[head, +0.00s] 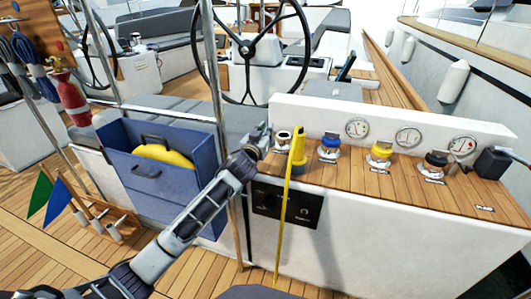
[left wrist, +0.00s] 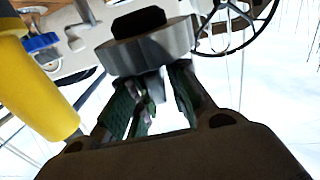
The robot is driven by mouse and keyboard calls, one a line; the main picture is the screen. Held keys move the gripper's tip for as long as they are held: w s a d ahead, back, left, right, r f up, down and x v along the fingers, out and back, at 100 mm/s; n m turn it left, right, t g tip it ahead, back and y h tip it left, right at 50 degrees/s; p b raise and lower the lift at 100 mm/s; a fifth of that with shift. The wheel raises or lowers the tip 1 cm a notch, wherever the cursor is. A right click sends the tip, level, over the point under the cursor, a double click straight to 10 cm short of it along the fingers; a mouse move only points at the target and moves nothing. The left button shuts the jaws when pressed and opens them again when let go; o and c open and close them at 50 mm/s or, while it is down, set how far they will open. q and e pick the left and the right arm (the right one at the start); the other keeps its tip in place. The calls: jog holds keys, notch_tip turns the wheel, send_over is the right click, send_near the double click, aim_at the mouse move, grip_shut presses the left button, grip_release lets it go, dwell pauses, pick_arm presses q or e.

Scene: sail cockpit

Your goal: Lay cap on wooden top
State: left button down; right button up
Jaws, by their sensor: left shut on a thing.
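In the left wrist view the gripper (left wrist: 150,88) is shut on a grey, round cap (left wrist: 116,60) with a black middle. The cap sits at the fingertips and hides part of what lies beyond. In the head view the cap is too small and covered to make out clearly. I cannot tell whether it touches the fitting or the wood. My right gripper is not in view.
A yellow nozzle (head: 297,150) with a hose stands close right of my left gripper. Blue (head: 329,143), yellow (head: 380,151) and black (head: 435,160) caps and a dark box (head: 493,162) follow along the top. Bare wood lies in front of them. A steel post (head: 214,70) stands left.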

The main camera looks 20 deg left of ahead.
pick_arm(q)
jog(key=shift+f+b, duration=0.5)
jog(key=shift+f, duration=1.25)
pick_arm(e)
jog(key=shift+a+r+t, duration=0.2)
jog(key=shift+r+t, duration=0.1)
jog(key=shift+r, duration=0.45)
pick_arm(q)
jog(key=shift+f, duration=0.5)
jog(key=shift+f+b, duration=0.6)
jog(key=shift+f, duration=0.7)
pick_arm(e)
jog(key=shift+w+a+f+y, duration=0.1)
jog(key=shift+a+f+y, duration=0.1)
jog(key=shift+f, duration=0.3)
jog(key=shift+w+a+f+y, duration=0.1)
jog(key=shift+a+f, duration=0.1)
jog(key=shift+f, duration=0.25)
pick_arm(q)
jog(key=shift+f, duration=0.15)
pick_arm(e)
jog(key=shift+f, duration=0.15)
pick_arm(q)
jog(key=c, duration=1.4)
grip_release()
jog(key=shift+o, duration=0.2)
